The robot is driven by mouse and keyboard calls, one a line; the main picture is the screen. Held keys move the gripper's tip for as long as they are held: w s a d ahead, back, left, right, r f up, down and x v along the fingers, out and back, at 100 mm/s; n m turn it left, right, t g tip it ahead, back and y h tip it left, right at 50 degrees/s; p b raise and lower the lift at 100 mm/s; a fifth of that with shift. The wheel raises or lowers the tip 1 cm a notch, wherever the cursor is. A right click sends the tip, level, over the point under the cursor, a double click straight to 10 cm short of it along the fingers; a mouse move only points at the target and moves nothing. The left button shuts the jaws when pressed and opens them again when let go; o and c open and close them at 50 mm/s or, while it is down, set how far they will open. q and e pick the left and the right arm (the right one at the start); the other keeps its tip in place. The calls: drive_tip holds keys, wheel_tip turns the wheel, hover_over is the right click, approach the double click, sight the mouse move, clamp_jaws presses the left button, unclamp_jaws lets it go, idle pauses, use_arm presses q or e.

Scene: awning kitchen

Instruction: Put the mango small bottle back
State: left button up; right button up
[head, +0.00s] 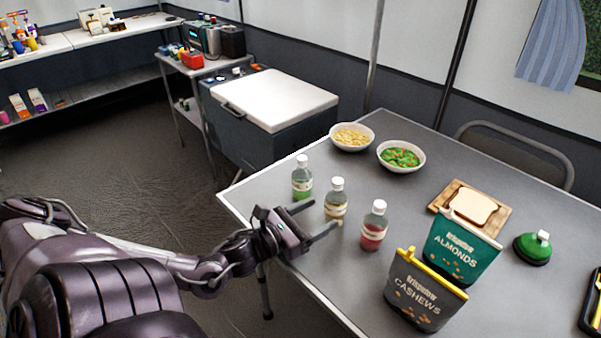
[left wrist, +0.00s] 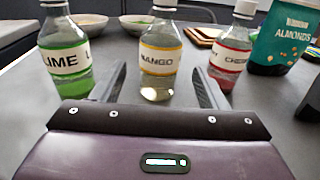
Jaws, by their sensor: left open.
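The mango small bottle (head: 336,203) has a white cap and a pale yellowish body. It stands upright on the table between a green bottle (head: 302,178) and a red bottle (head: 374,226). My left gripper (head: 318,222) is open at the table's left side, its fingers pointing at the mango bottle. In the left wrist view the mango bottle (left wrist: 160,60) stands ahead, centred between the two open fingers (left wrist: 158,85), its label reading MANGO. The lime bottle (left wrist: 65,50) is to its left and the cherry bottle (left wrist: 231,50) to its right. My right gripper is not in view.
The grey table (head: 290,232) also holds two bowls, one yellowish (head: 352,137) and one green (head: 401,156), bread on a board (head: 467,207), an almonds bag (head: 460,250), a cashews bag (head: 424,292) and a green-bodied object (head: 533,247). A white-lidded cooler (head: 278,98) stands beyond the table.

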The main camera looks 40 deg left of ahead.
use_arm(q)
drive_tip(key=shift+p+v, duration=0.6)
drive_tip(key=shift+v, duration=1.45)
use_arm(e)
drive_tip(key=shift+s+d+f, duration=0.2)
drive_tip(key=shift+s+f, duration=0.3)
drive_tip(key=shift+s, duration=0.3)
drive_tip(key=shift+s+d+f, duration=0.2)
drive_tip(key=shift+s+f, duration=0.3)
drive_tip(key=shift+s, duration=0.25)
